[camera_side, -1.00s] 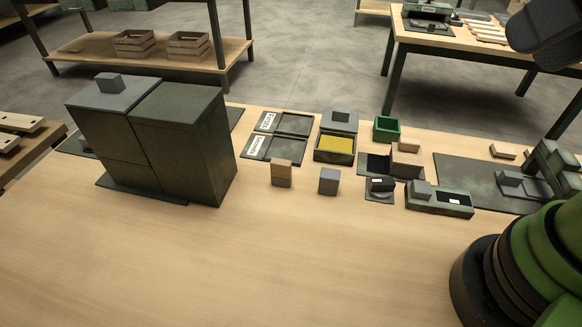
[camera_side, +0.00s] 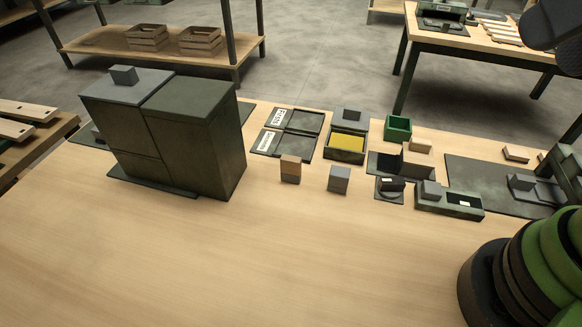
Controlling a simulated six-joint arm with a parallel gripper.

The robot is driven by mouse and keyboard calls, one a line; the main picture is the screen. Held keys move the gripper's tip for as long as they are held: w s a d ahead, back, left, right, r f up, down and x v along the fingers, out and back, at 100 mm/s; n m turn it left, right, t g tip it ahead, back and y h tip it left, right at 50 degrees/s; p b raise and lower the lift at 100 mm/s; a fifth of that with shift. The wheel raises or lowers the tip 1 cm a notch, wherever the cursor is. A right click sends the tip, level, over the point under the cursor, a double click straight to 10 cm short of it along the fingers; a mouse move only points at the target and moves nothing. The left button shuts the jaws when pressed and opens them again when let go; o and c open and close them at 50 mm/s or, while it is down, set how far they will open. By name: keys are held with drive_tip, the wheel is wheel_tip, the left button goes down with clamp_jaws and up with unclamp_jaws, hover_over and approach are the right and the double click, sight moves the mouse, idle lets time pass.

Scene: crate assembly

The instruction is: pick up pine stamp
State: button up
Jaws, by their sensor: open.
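Two small upright blocks stand apart on the bare wooden table. One is a stamp-like block with a pine-coloured upper part and a dark lower part (camera_side: 290,165). The other is a grey block (camera_side: 339,180) to its right, with a thin wood-coloured edge on top. I take the pine-coloured one as the pine stamp, but no marking on it is legible. Nothing touches either block. My gripper is outside the picture; only parts of my arm show at the right edge.
Behind the blocks are two labelled dark trays (camera_side: 268,142) and an open box with a yellow pad (camera_side: 347,144). A green bin (camera_side: 397,128) and small dark fixtures (camera_side: 463,203) stand right. A large dark cabinet (camera_side: 217,150) stands left. The front table is clear.

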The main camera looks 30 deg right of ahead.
drive_tip(key=w+a+m+g, duration=0.1)
drive_tip(key=w+m+g, duration=0.1)
drive_tip(key=w, duration=0.5)
drive_tip(key=m+g+h, duration=0.2)
drive_tip(key=m+h, duration=0.1)
drive_tip(key=h, duration=0.2)
hover_over(290, 160)
drive_tip(key=s+a, duration=0.1)
drive_tip(key=s, duration=0.1)
wheel_tip(290, 160, down, 20)
drive_tip(key=f, duration=0.1)
drive_tip(key=x, duration=0.9)
drive_tip(key=shift+w+a+f, duration=0.15)
drive_tip(key=shift+a+f, duration=0.05)
drive_tip(key=shift+f, duration=0.25)
drive_tip(key=shift+c, duration=0.2)
drive_tip(key=c, duration=1)
